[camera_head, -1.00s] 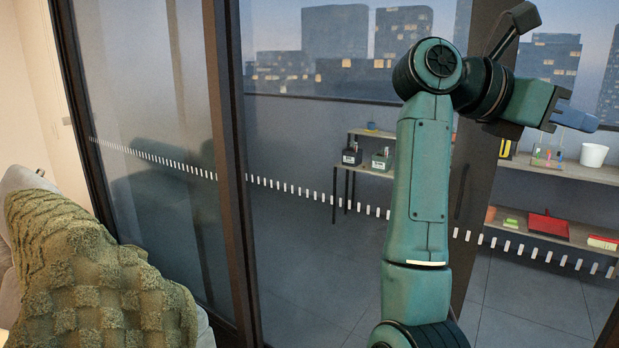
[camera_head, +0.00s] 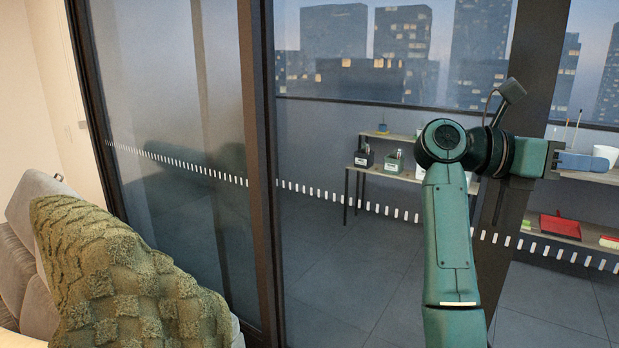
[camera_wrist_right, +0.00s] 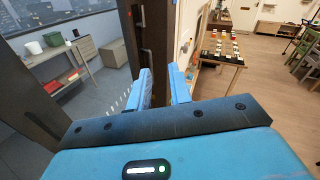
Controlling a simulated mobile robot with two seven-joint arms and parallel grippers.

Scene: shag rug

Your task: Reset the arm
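My right arm (camera_head: 450,230) rises from the lower right of the head view, bends at a dark joint and points right. My right gripper (camera_head: 585,162) is at its end, blue and seen from the side, in front of the glass. In the right wrist view, the two blue fingers of my right gripper (camera_wrist_right: 160,80) stand apart with nothing between them. My left gripper is in neither view.
A sofa (camera_head: 25,265) with a green knitted throw (camera_head: 130,285) is at lower left. Glass panels with dark posts (camera_head: 262,170) stand ahead, with shelves (camera_head: 400,172) behind. The wrist view shows a wooden table (camera_wrist_right: 220,58) and open floor (camera_wrist_right: 265,95).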

